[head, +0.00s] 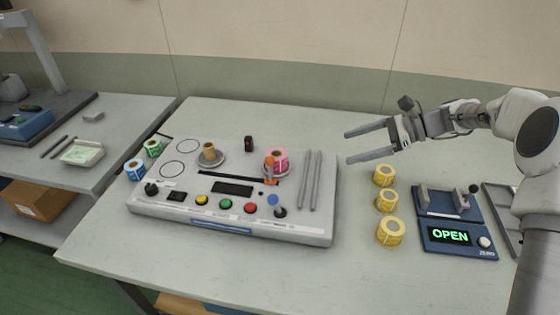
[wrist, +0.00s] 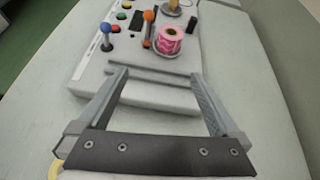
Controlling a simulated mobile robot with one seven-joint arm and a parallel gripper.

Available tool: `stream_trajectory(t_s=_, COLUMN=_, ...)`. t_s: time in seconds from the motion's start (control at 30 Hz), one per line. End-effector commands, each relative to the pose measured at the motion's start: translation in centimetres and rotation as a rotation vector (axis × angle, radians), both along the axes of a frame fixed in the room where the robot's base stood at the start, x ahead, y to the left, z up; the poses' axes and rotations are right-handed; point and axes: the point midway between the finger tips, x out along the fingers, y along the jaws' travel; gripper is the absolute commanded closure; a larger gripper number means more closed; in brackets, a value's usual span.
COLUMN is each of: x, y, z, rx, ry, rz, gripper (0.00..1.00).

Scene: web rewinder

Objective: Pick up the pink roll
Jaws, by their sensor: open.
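The pink roll (head: 277,161) stands upright on a round grey plate at the right part of the rewinder panel (head: 152,207) in the head view. An orange-topped post stands close beside it. In the wrist view the pink roll (wrist: 169,40) shows its brown core and lies beyond my fingertips. My gripper (head: 347,147) is open and empty, above the table to the right of the roll and clear of it. In the wrist view my gripper (wrist: 160,75) has its fingers wide apart, with the panel's near edge between them.
Two grey bars (head: 311,181) lie on the panel right of the roll. Several yellow rolls (head: 391,232) stand on the table, beside a blue device (head: 455,239) reading OPEN. A brown core (head: 209,151) sits left on the panel. Green (head: 153,148) and blue (head: 135,170) rolls stand further left.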

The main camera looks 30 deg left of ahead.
Motion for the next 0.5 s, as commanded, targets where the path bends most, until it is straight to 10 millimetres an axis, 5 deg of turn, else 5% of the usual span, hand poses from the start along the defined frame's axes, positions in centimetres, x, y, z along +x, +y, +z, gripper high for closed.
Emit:
stream_trajectory(t_s=0.23, x=1.4, y=1.4, z=-2.7, rx=0.069, ry=0.118, rz=-0.042, gripper=0.0)
stream_trajectory(t_s=0.5, x=0.0, y=5.6, z=-4.7, rx=0.072, ry=0.125, rz=-0.042, gripper=0.0)
